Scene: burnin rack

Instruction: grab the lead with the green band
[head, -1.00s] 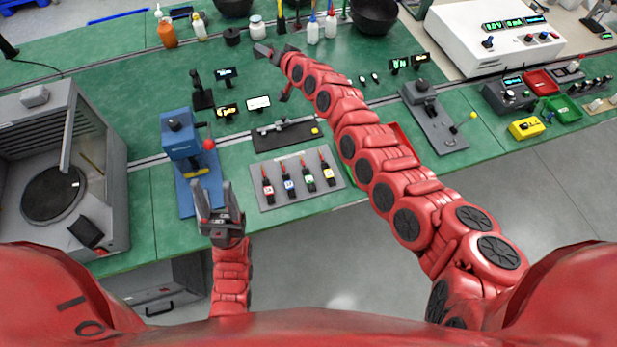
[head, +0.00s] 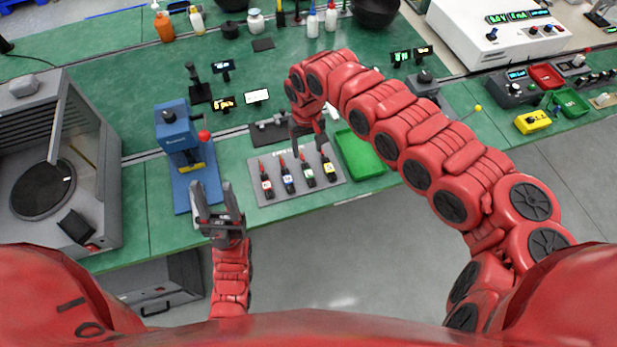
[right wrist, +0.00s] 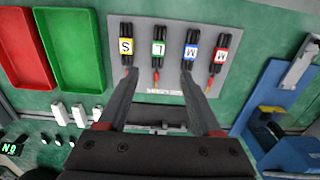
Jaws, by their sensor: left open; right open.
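The lead with the green band (head: 308,173) lies on a grey plate (head: 268,196) in a row with red-, blue- and yellow-banded leads. In the right wrist view the green-banded lead (right wrist: 158,47) lies ahead, between the lines of the two fingers. My right gripper (head: 307,156) is open above the back of the plate; the right wrist view also shows it (right wrist: 160,78), empty, with the lead's red end between the fingertips in the picture. The blue-banded lead (right wrist: 190,53) is close by one finger. My left gripper (head: 213,190) is open and empty, left of the plate.
The yellow-banded lead (right wrist: 126,46) and red-banded lead (right wrist: 221,55) flank the row. A green tray (head: 359,153) stands right of the plate, with a red tray (right wrist: 20,60) beyond it. A blue press (head: 176,130) stands at the left.

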